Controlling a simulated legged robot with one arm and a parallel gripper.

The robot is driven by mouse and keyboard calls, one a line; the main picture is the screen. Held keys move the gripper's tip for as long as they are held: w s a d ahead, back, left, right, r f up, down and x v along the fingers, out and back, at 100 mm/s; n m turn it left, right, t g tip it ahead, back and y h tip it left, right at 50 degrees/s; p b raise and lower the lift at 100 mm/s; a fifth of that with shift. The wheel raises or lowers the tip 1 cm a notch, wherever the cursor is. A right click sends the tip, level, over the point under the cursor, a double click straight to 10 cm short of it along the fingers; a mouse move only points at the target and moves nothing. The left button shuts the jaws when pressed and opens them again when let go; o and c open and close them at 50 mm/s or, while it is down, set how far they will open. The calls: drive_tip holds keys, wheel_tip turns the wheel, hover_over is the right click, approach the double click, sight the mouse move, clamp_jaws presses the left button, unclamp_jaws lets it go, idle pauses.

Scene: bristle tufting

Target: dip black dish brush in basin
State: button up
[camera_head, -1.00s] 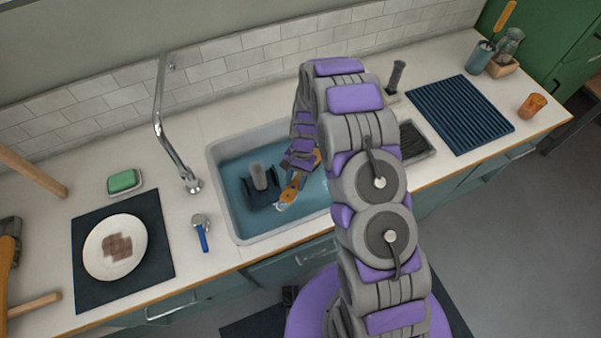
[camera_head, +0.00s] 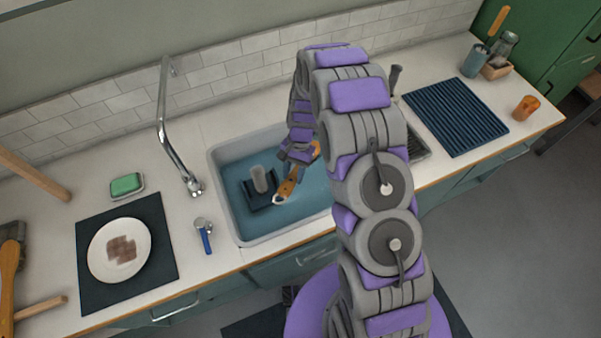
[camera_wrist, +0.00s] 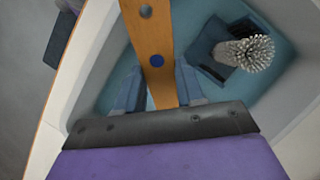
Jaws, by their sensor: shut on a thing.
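The basin (camera_head: 226,219) is a grey-rimmed sink holding blue water. My gripper (camera_head: 298,154) is low over the basin, partly hidden by my arm. In the wrist view its fingers (camera_wrist: 158,86) are shut on a tan wooden handle (camera_wrist: 152,38) with a blue dot. In the head view this handle (camera_head: 290,184) slants down-left toward the water; I cannot tell which end touches it. A grey bristled post brush (camera_head: 259,179) on a dark base stands upright in the basin, beside the handle; its bristles show in the wrist view (camera_wrist: 246,52). A dark upright handle (camera_head: 395,78), possibly the black dish brush, stands behind my arm.
A chrome faucet (camera_head: 166,135) rises at the basin's left. A blue-handled tool (camera_head: 204,236), green sponge (camera_head: 126,184) and stained plate (camera_head: 93,247) are further left. A ribbed dark mat (camera_head: 457,116) and orange cup (camera_head: 525,107) are right.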

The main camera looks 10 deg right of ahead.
drive_tip(key=shift+a+r+p, duration=0.2)
drive_tip(key=shift+r+p, duration=0.1)
drive_tip(key=shift+r, duration=0.75)
drive_tip(key=shift+d+r+p, duration=0.25)
drive_tip(key=shift+r+p, duration=0.2)
drive_tip(key=shift+r, duration=0.75)
drive_tip(key=shift+a+r+p, duration=0.15)
drive_tip(key=shift+r+p, duration=0.45)
drive_tip(key=shift+r, duration=1.6)
drive_tip(key=shift+r+p, duration=0.9)
drive_tip(key=shift+r, duration=1.1)
